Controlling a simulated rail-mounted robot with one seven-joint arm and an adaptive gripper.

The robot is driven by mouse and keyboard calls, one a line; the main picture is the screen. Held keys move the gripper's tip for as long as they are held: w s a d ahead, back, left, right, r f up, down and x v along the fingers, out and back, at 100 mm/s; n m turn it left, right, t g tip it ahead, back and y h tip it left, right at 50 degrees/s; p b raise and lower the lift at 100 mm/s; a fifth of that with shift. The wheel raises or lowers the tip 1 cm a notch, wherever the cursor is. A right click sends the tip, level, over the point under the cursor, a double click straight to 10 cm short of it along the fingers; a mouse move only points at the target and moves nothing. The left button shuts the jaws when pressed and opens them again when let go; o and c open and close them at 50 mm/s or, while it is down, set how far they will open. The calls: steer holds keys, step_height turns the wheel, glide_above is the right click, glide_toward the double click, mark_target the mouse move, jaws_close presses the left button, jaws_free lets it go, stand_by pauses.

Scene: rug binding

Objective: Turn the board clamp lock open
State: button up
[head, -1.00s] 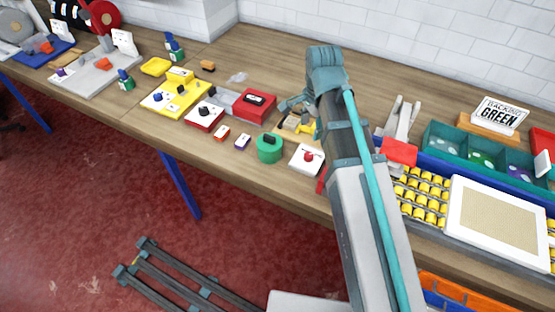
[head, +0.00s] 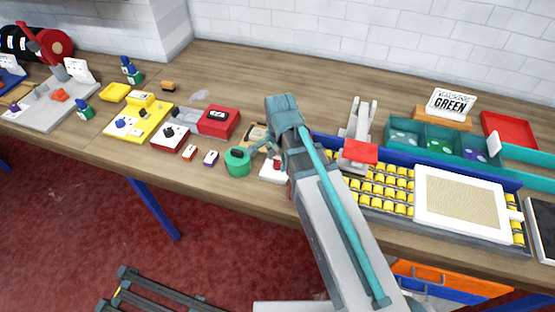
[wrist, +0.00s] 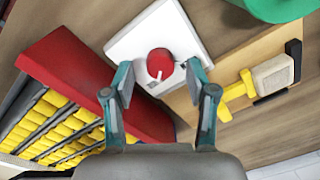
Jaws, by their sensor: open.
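A red round knob with a white pointer line (wrist: 160,64) sits on a white square plate (wrist: 135,35) in the wrist view. In the head view the knob (head: 277,166) and plate (head: 268,175) lie near the table's front edge, partly hidden by my arm. I take this knob for the clamp lock. My gripper (wrist: 157,70) is open, its two fingers on either side of the knob in the picture. Contact cannot be told. In the head view my gripper (head: 265,146) is low beside the plate.
A wooden board with a yellow clamp piece (wrist: 235,93) lies right of the plate in the wrist view. A red block (wrist: 85,75) and yellow rollers (wrist: 50,120) are at left. A green round container (head: 237,167) stands close by.

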steer(key=shift+f, duration=0.6)
jaws_close()
